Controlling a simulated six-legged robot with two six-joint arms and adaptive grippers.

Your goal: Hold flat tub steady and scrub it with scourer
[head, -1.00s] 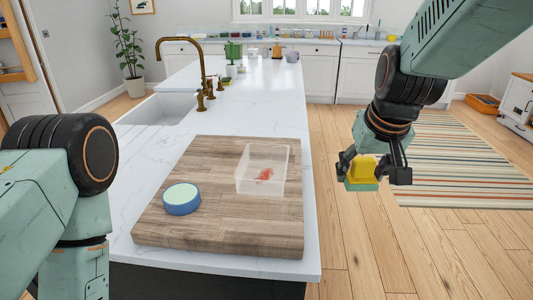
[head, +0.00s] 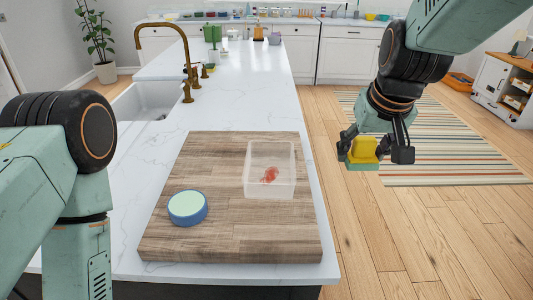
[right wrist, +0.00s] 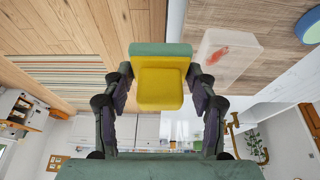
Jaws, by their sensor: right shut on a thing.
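The flat tub (head: 257,186) is a clear, shallow box with a red stain inside. It sits on the right part of the wooden board and also shows in the right wrist view (right wrist: 218,65). The scourer (head: 363,151) is a yellow block with a green layer. My right gripper (head: 373,152) is shut on it, held in the air to the right of the counter, apart from the tub. In the right wrist view the scourer (right wrist: 160,85) sits between both fingers. My left arm is at the left edge of the head view; its gripper is out of view.
A wooden board (head: 230,236) lies on the white counter (head: 150,240). A round blue container with a pale green top (head: 187,207) stands on its left part. A brass tap (head: 188,75) and sink (head: 150,108) are farther back. Open floor lies right of the counter.

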